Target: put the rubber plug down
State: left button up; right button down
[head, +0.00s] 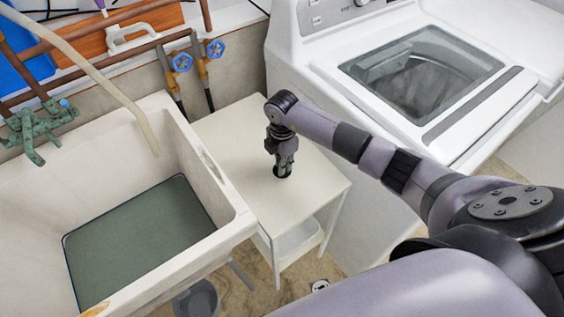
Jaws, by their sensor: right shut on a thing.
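The rubber plug (282,174) shows as a small black round edge under the fingertips of my right gripper (283,167). The gripper points straight down over the top of the small cream table (228,134) and is shut on the plug. Most of the plug is hidden by the fingers. The plug is at or very near the tabletop; I cannot tell if it touches. My left gripper is not in view.
A sink (235,226) holding dark water (140,240) stands left of the table. A white washing machine (300,75) stands to the right. Blue-handled valves (214,49) and pipes are on the wall behind. The tabletop around the gripper is clear. A grey bucket (197,300) is on the floor.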

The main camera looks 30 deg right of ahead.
jog(key=shift+f, duration=0.2)
jog(key=c, duration=1.5)
grip_release()
jog(key=shift+c, duration=0.2)
jog(key=shift+r, duration=0.25)
notch_tip(320, 180, up, 12)
jog(key=b, duration=0.1)
jog(key=shift+r, duration=0.1)
